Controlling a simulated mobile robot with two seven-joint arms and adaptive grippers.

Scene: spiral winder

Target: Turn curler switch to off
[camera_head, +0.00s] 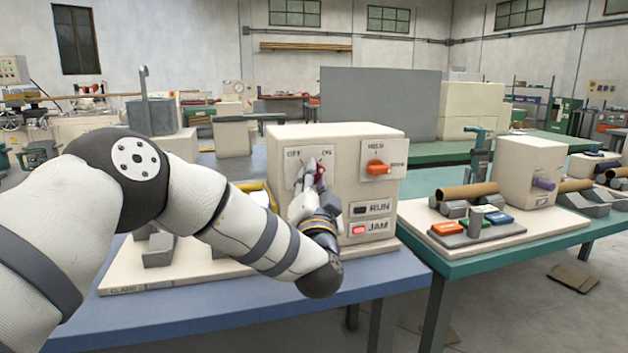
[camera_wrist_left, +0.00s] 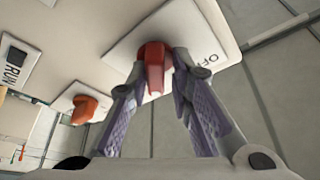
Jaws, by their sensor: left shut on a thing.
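The cream control box (camera_head: 340,200) stands on the blue table. The curler switch is a red knob (camera_head: 320,174) on the upper left plate, which is marked OFF at its left and a partly hidden word at its right. My left gripper (camera_head: 312,180) reaches the knob from the front. In the left wrist view, the gripper (camera_wrist_left: 158,75) has its two fingers shut on the sides of the red knob (camera_wrist_left: 154,70), beside the word OFF. The fingers hide part of the knob in the head view. My right gripper is out of view.
An orange HOLD knob (camera_head: 378,167) sits on a plate right of the switch. Below are a dark RUN light and a lit red JAM light (camera_head: 359,230). A green table (camera_head: 480,258) with rollers and tubes stands to the right.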

